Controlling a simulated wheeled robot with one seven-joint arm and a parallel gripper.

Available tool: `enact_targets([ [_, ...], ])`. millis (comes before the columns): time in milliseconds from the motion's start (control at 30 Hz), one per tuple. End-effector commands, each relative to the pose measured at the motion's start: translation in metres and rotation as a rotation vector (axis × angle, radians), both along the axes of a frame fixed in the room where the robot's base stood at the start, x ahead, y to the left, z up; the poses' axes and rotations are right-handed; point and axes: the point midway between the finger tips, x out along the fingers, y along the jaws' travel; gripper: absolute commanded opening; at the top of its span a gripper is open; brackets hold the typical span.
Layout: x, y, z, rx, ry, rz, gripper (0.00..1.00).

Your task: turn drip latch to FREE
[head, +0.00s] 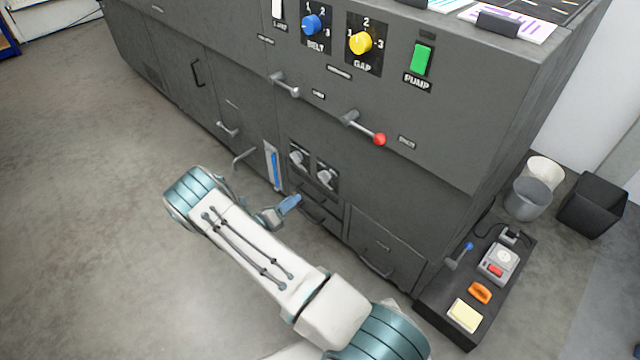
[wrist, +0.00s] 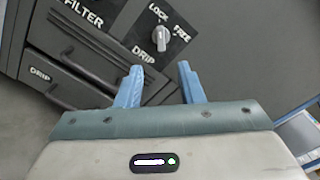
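The drip latch (wrist: 161,38) is a small light-grey knob on a dark plate marked LOCK, FREE and DRIP. In the wrist view its grip stands roughly upright beneath the word LOCK, with FREE to its right. In the head view it seems to be the right one of two small knobs (head: 326,178), with labels too small to read. My gripper (wrist: 160,66) has two blue fingers spread apart with nothing between them. The knob shows just beyond the fingertips, roughly centred between them, not touched. In the head view the gripper (head: 289,204) is low in front of the cabinet, partly hidden by my arm.
A plate marked FILTER (wrist: 85,12) lies left of the latch. A red-tipped lever (head: 378,139) juts out above. A low dark bench (head: 440,318) stands at the right; open floor lies left.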

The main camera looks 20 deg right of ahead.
Motion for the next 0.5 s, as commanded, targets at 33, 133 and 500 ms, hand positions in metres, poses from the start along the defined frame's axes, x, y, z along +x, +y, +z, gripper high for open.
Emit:
enact_targets([
  [33, 0.002, -0.007, 0.0, 0.0, -0.001, -0.002, 0.35],
  [133, 0.007, -0.024, -0.001, 0.001, -0.002, -0.006, 0.35],
  [500, 0.033, -0.095, -0.001, 0.002, -0.003, -0.005, 0.35],
])
